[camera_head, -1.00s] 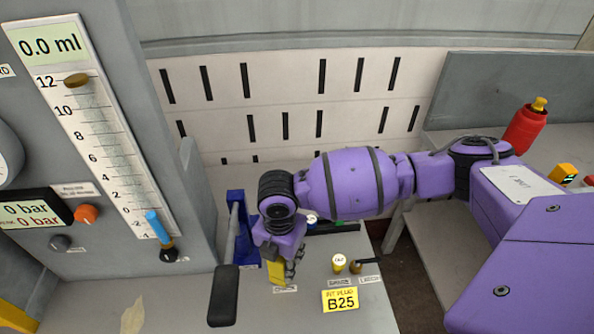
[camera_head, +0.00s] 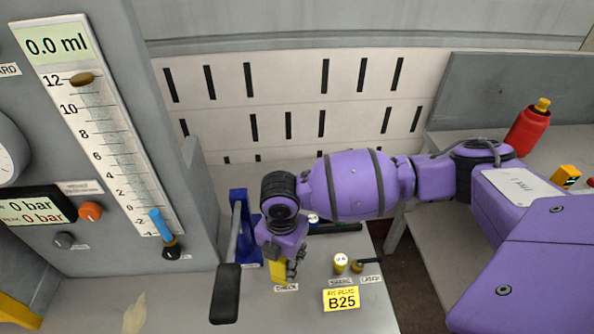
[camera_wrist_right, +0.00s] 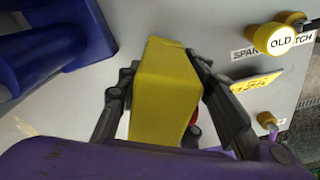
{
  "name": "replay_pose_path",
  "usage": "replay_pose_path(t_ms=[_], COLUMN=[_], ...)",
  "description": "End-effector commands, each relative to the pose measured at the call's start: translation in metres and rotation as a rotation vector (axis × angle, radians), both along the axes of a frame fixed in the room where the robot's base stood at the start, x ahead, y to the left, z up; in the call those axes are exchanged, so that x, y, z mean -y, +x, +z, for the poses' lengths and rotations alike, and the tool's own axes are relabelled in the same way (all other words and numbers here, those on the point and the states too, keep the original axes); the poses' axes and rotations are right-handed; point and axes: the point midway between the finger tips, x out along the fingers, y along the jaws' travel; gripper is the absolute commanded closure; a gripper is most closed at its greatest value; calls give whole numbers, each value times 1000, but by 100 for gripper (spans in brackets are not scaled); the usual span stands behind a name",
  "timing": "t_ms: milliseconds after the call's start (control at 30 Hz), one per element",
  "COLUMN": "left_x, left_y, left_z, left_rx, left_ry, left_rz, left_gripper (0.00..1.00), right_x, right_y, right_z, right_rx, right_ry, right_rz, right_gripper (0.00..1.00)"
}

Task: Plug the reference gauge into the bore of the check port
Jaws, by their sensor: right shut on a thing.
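My right gripper (camera_head: 283,272) is shut on a yellow block-shaped piece (camera_head: 278,272), which I take to be the reference gauge. In the right wrist view the yellow piece (camera_wrist_right: 160,90) sits between the two dark fingers (camera_wrist_right: 168,100). The gripper holds it just above or at the bench, directly behind the CHECK label (camera_head: 286,288). The check port's bore and the gauge's lower end are hidden by the gripper and the yellow piece, so I cannot tell whether the gauge is in the bore. My left gripper is not in view.
A blue stand with a black-handled lever (camera_head: 225,293) is close left of the gripper. A yellow plug marked OLD (camera_head: 340,262) stands at SPARE, with the latch (camera_head: 366,262) beside it. A B25 sign (camera_head: 341,299) is in front. A red bottle (camera_head: 527,128) stands far right.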

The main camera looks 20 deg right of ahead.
Motion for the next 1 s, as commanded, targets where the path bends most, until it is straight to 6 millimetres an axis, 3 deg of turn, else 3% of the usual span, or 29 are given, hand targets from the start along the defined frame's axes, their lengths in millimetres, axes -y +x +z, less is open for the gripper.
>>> replay_pose_path(t_ms=[733,767,900,1000], left_x=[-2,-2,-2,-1], left_y=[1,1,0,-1], left_z=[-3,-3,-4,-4], left_rx=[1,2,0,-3], left_ry=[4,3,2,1], left_rz=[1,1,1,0], left_gripper=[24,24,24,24], right_x=[-1,-1,-1,-1], right_y=[1,1,1,1], right_z=[-18,-18,-17,-17], right_rx=[1,3,2,2], right_ry=[1,1,1,1], right_rz=[1,1,1,1], right_gripper=[100,62,44,44])
